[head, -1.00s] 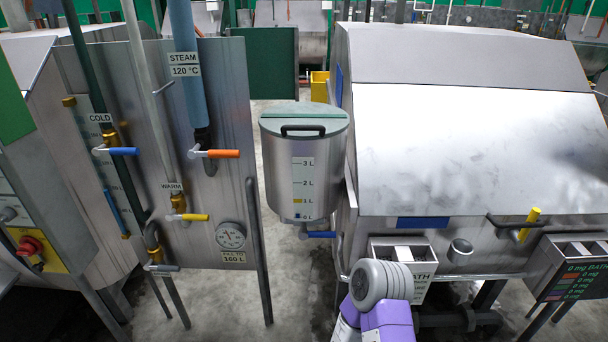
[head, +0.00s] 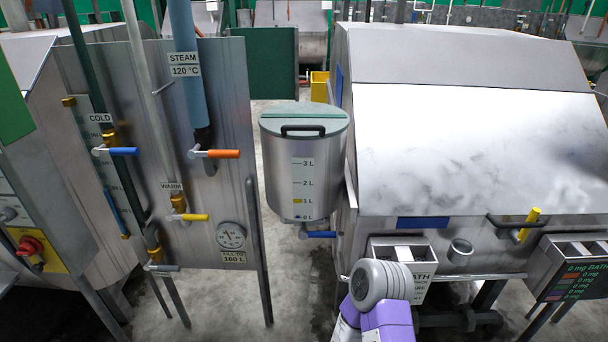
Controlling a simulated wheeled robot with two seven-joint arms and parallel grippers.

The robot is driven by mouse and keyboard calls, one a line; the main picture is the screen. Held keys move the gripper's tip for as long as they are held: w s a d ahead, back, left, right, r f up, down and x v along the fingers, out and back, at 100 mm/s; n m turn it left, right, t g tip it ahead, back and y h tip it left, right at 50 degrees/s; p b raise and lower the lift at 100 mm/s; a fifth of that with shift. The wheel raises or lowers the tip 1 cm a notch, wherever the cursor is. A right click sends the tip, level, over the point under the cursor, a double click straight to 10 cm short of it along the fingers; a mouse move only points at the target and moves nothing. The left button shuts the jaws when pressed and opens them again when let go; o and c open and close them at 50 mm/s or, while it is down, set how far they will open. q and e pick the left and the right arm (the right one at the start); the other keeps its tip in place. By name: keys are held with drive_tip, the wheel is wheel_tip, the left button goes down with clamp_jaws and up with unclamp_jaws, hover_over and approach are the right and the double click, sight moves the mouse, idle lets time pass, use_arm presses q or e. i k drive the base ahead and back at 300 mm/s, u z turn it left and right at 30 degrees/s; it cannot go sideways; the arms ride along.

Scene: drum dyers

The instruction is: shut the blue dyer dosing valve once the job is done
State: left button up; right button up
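The dosing vessel (head: 303,165) is a grey metal drum with a handled lid and a scale from 0 to 3 L, standing left of the large machine (head: 470,150) with a blue plate (head: 423,223). The dosing valve with a blue lever (head: 320,234) sits under the vessel, its lever pointing sideways to the right. A purple and grey part of my arm shows at the bottom centre, below and right of the valve. Neither gripper's fingers are visible.
A panel at the left carries the cold valve (head: 122,151), the steam valve (head: 220,154), the warm valve (head: 192,217) and a round gauge (head: 231,235). A bath sample box (head: 405,262) and a dark bath display (head: 578,275) are on the machine's front. Open floor (head: 290,300) lies between panel and machine.

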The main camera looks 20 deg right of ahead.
sight(303, 234)
drive_tip(key=k, duration=0.5)
drive_tip(key=z, duration=1.25)
drive_tip(key=i, duration=1.15)
drive_tip(key=u, duration=0.45)
